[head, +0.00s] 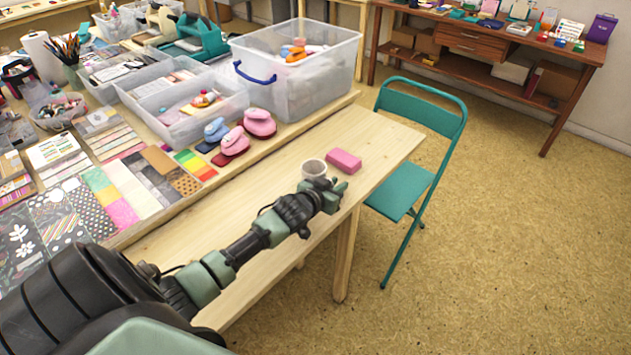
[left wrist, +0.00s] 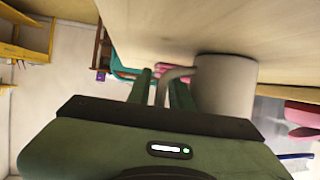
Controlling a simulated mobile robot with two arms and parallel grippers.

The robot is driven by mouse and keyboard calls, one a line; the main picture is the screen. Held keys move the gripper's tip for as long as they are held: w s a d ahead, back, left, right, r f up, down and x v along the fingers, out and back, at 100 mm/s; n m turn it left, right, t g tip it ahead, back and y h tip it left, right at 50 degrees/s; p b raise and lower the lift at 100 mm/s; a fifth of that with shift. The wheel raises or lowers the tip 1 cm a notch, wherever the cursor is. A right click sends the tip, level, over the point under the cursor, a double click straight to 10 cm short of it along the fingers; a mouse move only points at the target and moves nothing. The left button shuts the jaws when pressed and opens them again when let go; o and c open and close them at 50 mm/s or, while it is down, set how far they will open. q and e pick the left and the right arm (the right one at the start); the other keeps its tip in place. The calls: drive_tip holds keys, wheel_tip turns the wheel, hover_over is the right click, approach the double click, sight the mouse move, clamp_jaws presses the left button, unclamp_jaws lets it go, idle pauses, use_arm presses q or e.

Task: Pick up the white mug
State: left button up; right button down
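The white mug (head: 313,168) stands on the wooden table near its right edge. It shows large in the left wrist view (left wrist: 225,88), where the picture is upside down. My left gripper (head: 334,194) is right beside the mug on its near right side. My right gripper is in neither view.
A pink block (head: 344,161) lies just behind and right of the mug. A teal folding chair (head: 405,190) stands at the table's right end. Pink and blue punches (head: 260,123) and a clear bin (head: 300,85) stand farther back. The table (head: 270,190) left of the mug is clear.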

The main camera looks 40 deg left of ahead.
use_arm(q)
clamp_jaws()
drive_tip(key=shift+r, duration=0.1)
idle(1.2)
